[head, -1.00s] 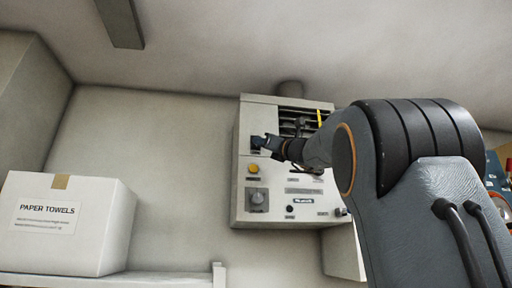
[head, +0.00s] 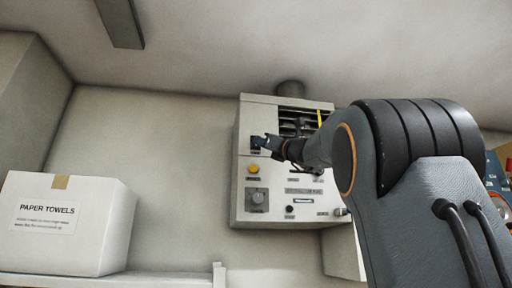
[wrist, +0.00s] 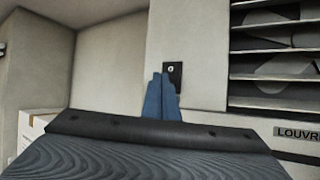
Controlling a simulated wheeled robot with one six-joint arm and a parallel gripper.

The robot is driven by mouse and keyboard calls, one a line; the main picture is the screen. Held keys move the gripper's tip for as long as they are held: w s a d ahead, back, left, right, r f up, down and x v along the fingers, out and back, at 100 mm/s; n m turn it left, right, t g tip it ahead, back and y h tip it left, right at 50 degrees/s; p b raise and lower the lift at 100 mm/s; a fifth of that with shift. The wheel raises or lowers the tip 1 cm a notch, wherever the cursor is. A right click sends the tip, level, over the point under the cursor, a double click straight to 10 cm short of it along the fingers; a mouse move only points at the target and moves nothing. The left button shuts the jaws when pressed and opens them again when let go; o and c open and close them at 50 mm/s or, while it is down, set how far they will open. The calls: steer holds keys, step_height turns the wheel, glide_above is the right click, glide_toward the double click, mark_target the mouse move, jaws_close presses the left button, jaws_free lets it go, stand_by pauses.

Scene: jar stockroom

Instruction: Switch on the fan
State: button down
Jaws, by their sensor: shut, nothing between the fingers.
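The fan unit is a pale grey wall box (head: 243,203) with dark louvre slats at its upper right. Its black rocker switch (wrist: 172,70) shows in the wrist view as a dark plate with a small white round mark. My gripper (wrist: 161,80) is shut and empty, its blue fingertips just below the switch in the wrist view and overlapping its lower edge. In the head view my gripper (head: 262,143) covers most of the switch area at the panel's upper left. I cannot tell whether the fingertips touch the switch.
A paper towels box (head: 70,222) stands on a shelf at the left.

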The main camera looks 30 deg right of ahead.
steer(key=shift+w, duration=0.1)
steer(key=shift+w+d, duration=0.1)
steer(key=shift+w, duration=0.2)
steer(key=shift+w+d+f, duration=0.1)
steer(key=shift+w+d, duration=0.05)
steer(key=shift+w, duration=0.15)
stand_by(0.9)
steer(key=shift+s, duration=0.15)
steer(key=shift+s+a+b, duration=0.25)
steer(key=shift+s+b, duration=0.05)
steer(key=shift+s, duration=0.25)
steer(key=shift+s+a+r+b, duration=0.15)
steer(key=shift+s+a+b, duration=0.1)
steer(key=shift+s, duration=0.55)
steer(key=shift+s+a+r+b, duration=0.15)
steer(key=shift+s+a, duration=0.05)
steer(key=shift+s, duration=0.6)
steer(key=shift+s+a+r+b, duration=0.15)
steer(key=shift+s+a+b, duration=0.1)
steer(key=shift+s, duration=0.55)
